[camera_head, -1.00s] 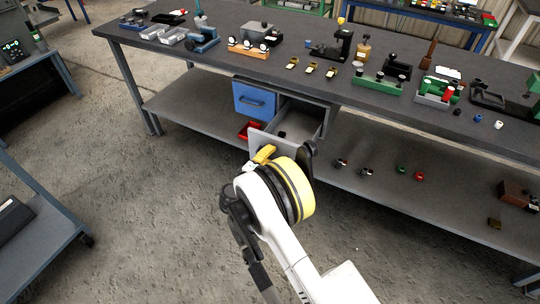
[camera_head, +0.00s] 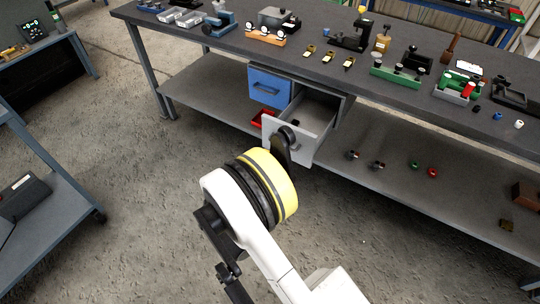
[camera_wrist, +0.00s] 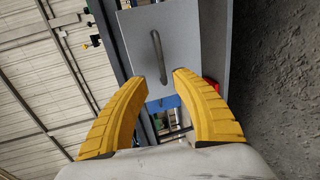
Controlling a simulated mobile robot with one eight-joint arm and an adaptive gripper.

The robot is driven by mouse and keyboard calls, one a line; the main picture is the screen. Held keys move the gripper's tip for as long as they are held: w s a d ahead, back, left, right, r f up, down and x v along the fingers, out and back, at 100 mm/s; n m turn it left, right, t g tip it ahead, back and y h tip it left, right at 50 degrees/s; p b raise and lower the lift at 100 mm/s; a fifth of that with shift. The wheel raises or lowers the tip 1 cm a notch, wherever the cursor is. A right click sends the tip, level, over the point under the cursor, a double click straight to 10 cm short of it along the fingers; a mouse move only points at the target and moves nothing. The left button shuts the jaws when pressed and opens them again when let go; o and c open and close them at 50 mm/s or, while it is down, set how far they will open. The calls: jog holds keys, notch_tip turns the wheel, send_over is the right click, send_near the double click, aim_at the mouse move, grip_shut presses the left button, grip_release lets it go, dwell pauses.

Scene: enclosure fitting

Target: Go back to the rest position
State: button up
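My gripper (camera_wrist: 158,85) shows in the wrist view as two yellow fingers spread wide apart, with nothing between them. Beyond the fingertips is the grey front of a drawer (camera_wrist: 185,50) with a long slot-like handle. In the head view my white arm with its yellow band reaches toward the bench, and its wrist hides the fingers. The open grey drawer (camera_head: 310,148) stands just beyond it, pulled out under the bench, with a small dark item inside. I cannot tell the exact gap between gripper and drawer front.
A blue drawer (camera_head: 268,87) is shut beside the open one. The long workbench (camera_head: 330,85) carries fixtures and parts. Its lower shelf (camera_head: 390,185) holds several small pieces. A red bin (camera_head: 263,119) sits by the drawers. A cart (camera_head: 50,215) stands at left; the floor between is clear.

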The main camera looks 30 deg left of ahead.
dwell(0.4)
jog(key=w+d+r+m+g+h, duration=0.2)
jog(key=w+d+r+m+g, duration=0.15)
jog(key=w+d+r, duration=0.7)
jog(key=s+d+r+m+g, duration=0.1)
jog(key=d+r+m, duration=0.1)
jog(key=d+r, duration=0.35)
jog(key=s+d+r+m+g, duration=0.1)
jog(key=d+r+m, duration=0.15)
jog(key=d, duration=0.65)
jog(key=s+d+r+m+g+y, duration=0.1)
jog(key=s+d+r+m+g, duration=0.2)
jog(key=s+d, duration=0.55)
jog(key=s+d+r+m+y, duration=0.1)
jog(key=s+d+r+m, duration=0.35)
jog(key=d, duration=0.65)
jog(key=s+d+m+y, duration=0.1)
jog(key=s+d, duration=0.2)
jog(key=s, duration=0.7)
jog(key=shift+m, duration=0.35)
jog(key=shift+a, duration=0.15)
